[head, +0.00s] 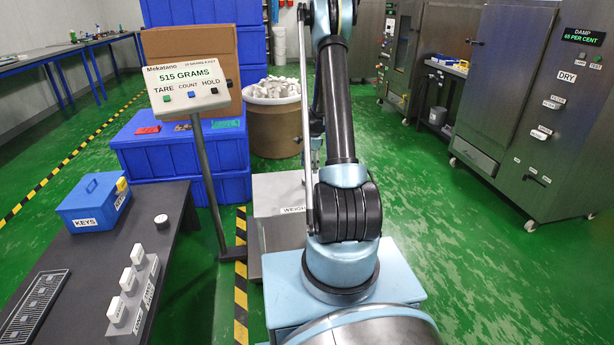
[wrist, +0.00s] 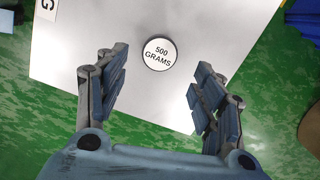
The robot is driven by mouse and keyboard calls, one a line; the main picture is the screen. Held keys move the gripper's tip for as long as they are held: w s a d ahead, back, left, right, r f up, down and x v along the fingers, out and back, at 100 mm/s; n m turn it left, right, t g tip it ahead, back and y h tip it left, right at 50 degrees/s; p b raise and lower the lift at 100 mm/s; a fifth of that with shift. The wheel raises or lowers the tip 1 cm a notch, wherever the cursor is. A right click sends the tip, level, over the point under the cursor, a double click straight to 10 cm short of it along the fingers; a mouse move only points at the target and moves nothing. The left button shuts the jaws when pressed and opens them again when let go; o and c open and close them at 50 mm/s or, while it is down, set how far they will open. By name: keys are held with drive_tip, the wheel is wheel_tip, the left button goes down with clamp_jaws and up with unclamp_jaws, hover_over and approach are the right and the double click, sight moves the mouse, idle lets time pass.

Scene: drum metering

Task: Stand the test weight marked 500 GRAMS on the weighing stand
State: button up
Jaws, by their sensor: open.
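The test weight (wrist: 159,54) is a round white-topped disc with a dark rim, marked 500 GRAMS. It stands on the pale plate of the weighing stand (wrist: 85,45) in the wrist view. My gripper (wrist: 160,85) is open, its fingers spread to either side just short of the weight, with nothing between them. In the head view the weighing stand (head: 285,190) is partly hidden by my arm, and the weight and gripper are hidden there. The display (head: 187,83) on its post reads 515 GRAMS.
A dark table (head: 165,270) at left holds a blue KEYS box (head: 93,203), a small round knob-like object (head: 161,221) and a rack with white blocks (head: 135,290). Blue crates (head: 180,155) and a drum (head: 274,125) stand behind the stand. Green floor is clear at right.

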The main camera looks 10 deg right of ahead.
sight(310, 178)
drive_tip(key=s+a+r+n, duration=0.15)
drive_tip(key=s+r, duration=0.25)
drive_tip(key=r, duration=0.4)
drive_tip(key=s+r+n, duration=0.2)
drive_tip(key=s+r, duration=0.3)
drive_tip(key=r, duration=0.4)
drive_tip(key=s+a+r+n+t, duration=0.1)
drive_tip(key=s+r+n, duration=0.1)
drive_tip(key=s+r, duration=0.35)
drive_tip(key=s+a+r+n, duration=0.1)
drive_tip(key=s+r+n, duration=0.1)
drive_tip(key=s, duration=0.6)
drive_tip(key=s+f+n, duration=0.2)
drive_tip(key=s+n, duration=0.2)
drive_tip(key=s, duration=0.8)
drive_tip(key=s+a+f+n+t+h, duration=0.1)
drive_tip(key=s+n, duration=0.3)
drive_tip(key=s, duration=0.8)
drive_tip(key=shift+s+f+t, duration=0.2)
drive_tip(key=shift+f+t, duration=0.1)
drive_tip(key=shift+f, duration=0.55)
drive_tip(key=shift+w+f, duration=0.2)
drive_tip(key=shift+w, duration=0.2)
